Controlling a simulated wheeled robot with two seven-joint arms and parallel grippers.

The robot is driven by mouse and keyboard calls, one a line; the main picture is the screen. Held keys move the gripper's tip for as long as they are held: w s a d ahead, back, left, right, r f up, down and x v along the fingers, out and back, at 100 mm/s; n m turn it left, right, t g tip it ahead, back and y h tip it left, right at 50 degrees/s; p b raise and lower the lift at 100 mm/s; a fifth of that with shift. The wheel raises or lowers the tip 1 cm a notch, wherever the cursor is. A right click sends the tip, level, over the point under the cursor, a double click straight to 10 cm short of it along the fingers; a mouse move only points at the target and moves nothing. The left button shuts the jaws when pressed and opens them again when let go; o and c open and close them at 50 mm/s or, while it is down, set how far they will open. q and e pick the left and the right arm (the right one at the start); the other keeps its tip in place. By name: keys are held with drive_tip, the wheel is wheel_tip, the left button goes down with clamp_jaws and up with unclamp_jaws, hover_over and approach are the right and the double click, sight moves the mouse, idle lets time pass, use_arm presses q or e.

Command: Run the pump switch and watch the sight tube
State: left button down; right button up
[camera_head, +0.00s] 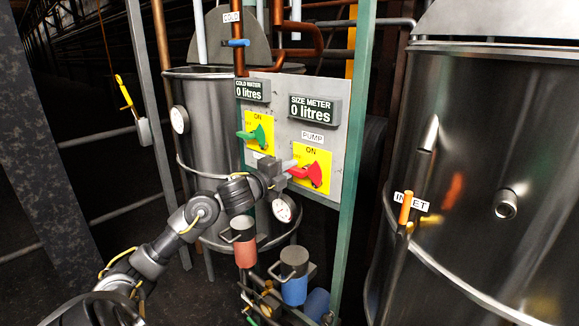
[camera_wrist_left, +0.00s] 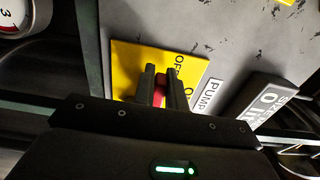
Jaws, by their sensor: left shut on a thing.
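The red pump switch (camera_head: 312,173) sits on a yellow ON plate under the PUMP label (camera_head: 313,137) on the grey panel. My left gripper (camera_head: 286,166) is shut on its handle. In the left wrist view the red handle (camera_wrist_left: 160,96) shows between the gripper's fingers (camera_wrist_left: 157,82), in front of the yellow plate (camera_wrist_left: 128,62). The size meter (camera_head: 314,109) above reads 0 litres. I cannot make out a sight tube for certain. My right gripper is not in view.
A green switch (camera_head: 257,135) and a cold water meter (camera_head: 252,91) reading 0 litres are left of the pump switch. A large steel tank (camera_head: 480,130) with an orange INLET handle (camera_head: 406,207) stands at right. Pipes and a green post (camera_head: 354,120) border the panel.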

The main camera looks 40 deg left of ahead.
use_arm(q)
drive_tip(key=shift+f, duration=0.2)
idle(0.4)
drive_tip(key=c, duration=1.5)
unclamp_jaws()
drive_tip(key=shift+o, duration=0.2)
drive_tip(key=shift+r, duration=0.1)
drive_tip(key=shift+s, duration=0.1)
drive_tip(key=shift+s, duration=0.3)
drive_tip(key=s+b, duration=0.2)
drive_tip(key=s, duration=0.8)
drive_tip(key=shift+d, duration=0.1)
